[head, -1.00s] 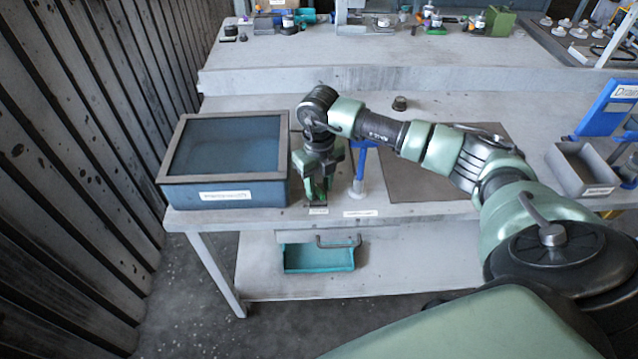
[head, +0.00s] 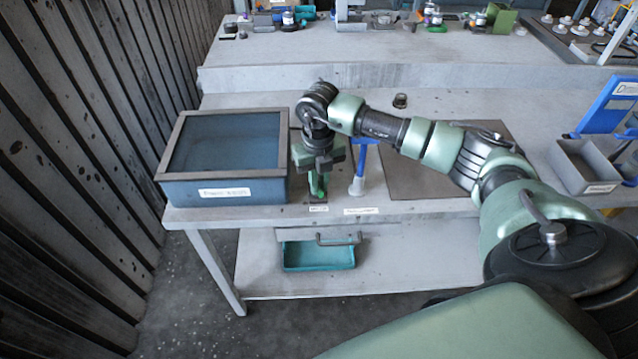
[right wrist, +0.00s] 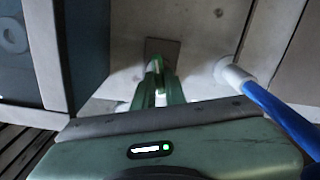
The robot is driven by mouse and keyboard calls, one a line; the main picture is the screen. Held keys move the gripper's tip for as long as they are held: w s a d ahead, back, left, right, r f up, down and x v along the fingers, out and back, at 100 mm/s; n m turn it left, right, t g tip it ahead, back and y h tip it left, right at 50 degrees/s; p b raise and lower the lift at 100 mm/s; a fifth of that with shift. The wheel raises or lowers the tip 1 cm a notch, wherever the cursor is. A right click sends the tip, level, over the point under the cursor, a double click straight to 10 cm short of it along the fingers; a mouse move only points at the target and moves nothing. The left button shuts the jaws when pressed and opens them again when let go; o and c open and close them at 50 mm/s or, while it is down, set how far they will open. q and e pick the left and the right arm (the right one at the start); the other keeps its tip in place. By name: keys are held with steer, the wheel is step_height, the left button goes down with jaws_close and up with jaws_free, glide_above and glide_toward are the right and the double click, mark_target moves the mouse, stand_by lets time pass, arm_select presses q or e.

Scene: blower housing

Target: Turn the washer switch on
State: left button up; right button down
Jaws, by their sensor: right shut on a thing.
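The washer (head: 222,146) is a blue box with a grey rim and a front label, at the left end of the bench. The washer switch (head: 318,200) is a small piece on a dark base plate at the bench's front edge, right of the washer. The base plate also shows in the right wrist view (right wrist: 171,48). My right gripper (head: 317,190) points down over it, its green fingers shut on the switch. The fingers show in the right wrist view (right wrist: 157,75) and hide most of the switch, so its position cannot be told. My left gripper is not in view.
A blue-handled tool (head: 360,165) in a white holder stands close right of my right gripper. A dark mat (head: 425,180) lies further right. A grey tray (head: 590,165) sits at the right end.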

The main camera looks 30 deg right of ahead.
steer(key=m, duration=0.4)
steer(key=shift+w+a+m+b, duration=0.1)
steer(key=shift+m+b, duration=0.2)
steer(key=shift+b, duration=0.05)
steer(key=m, duration=0.4)
steer(key=shift+w+r+m, duration=0.1)
steer(key=shift+m, duration=0.3)
steer(key=c, duration=1.5)
jaws_free()
steer(key=shift+o, duration=0.2)
step_height(320, 180, up, 8)
steer(key=shift+f+b, duration=0.1)
steer(key=shift+b, duration=0.95)
steer(key=shift+f, duration=0.1)
